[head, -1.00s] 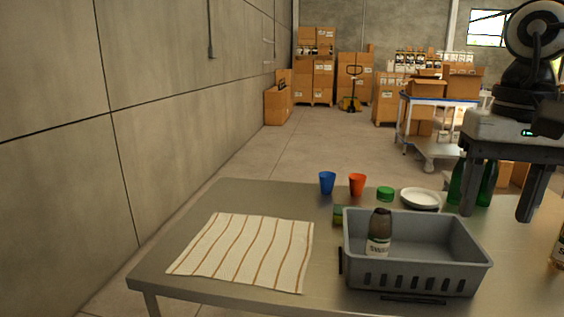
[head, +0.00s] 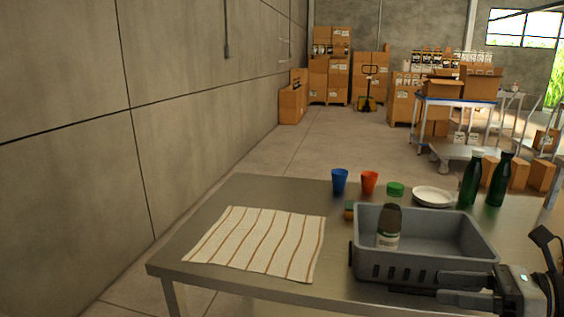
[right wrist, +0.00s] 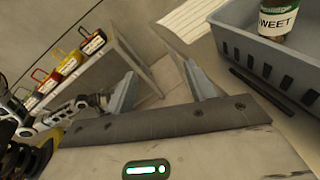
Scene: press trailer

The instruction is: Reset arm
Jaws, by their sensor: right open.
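My right gripper (head: 442,288) is low at the table's front edge, beside the front wall of the grey basket (head: 425,267). Its jaws are open and empty, with two separate fingers also showing in the right wrist view (right wrist: 162,88). The basket stands on the table and also shows at the upper right of the right wrist view (right wrist: 255,58). My left gripper is not seen.
A striped cloth (head: 262,243) lies flat on the metal table (head: 205,222). Blue (head: 340,182) and red (head: 369,182) cups, a white plate (head: 433,197) and two green bottles (head: 471,182) stand behind the basket. The table's left end beyond the cloth is clear.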

